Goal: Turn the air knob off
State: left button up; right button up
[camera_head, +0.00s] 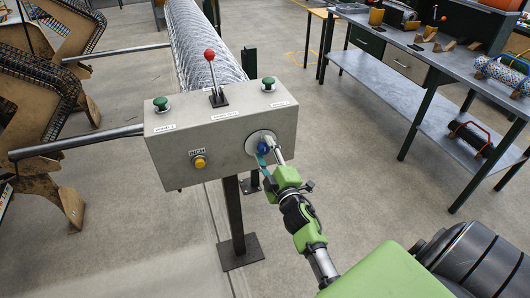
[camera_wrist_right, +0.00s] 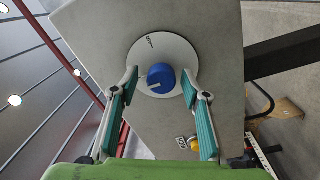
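The air knob (camera_head: 263,148) is a round blue knob on a pale round plate, on the front of a grey control box (camera_head: 226,149). In the right wrist view the blue knob (camera_wrist_right: 161,76) shows a short white mark towards its lower left, on the pale dial plate (camera_wrist_right: 150,50). My right gripper (camera_head: 269,153) is at the right end of the box front. In the wrist view its fingers (camera_wrist_right: 160,82) are spread on either side of the knob, with a gap on each side. My left gripper is out of view.
The box also carries a red-topped lever (camera_head: 209,56), two green buttons (camera_head: 161,103) (camera_head: 268,84) and a yellow INCH button (camera_head: 199,162). A post (camera_head: 234,215) supports it. A mesh roll (camera_head: 200,45) lies behind. A workbench (camera_head: 400,55) stands right, with clear floor between.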

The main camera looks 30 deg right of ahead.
jog(key=shift+f, duration=0.1)
jog(key=shift+s+a+f, duration=0.1)
jog(key=shift+s+a, duration=0.1)
jog(key=shift+s, duration=0.35)
jog(key=v, duration=1.1)
jog(key=shift+w, duration=0.1)
jog(key=s+a+f+m+g+y, duration=0.1)
jog(key=a+f+m+g, duration=0.15)
jog(key=f, duration=0.85)
jog(key=s+a+f+m+g+y, duration=0.15)
jog(key=a+f, duration=0.25)
jog(key=f, duration=0.6)
jog(key=s+a+f+m+g+y, duration=0.1)
jog(key=s+a+f+g, duration=0.1)
jog(key=s+f, duration=0.45)
jog(key=s+a+f+g+y, duration=0.1)
jog(key=s+a+f+g, duration=0.2)
jog(key=f, duration=0.7)
jog(key=s+f+m+g, duration=0.1)
jog(key=s+f+g, duration=0.3)
jog(key=s, duration=1)
jog(key=s+f+m+g, duration=0.1)
jog(key=s+f+g, duration=0.3)
jog(key=s+f, duration=0.7)
jog(key=s, duration=0.3)
jog(key=shift+s+d+f+m, duration=0.2)
jog(key=shift+s+f+m, duration=0.05)
jog(key=shift+s+m, duration=0.15)
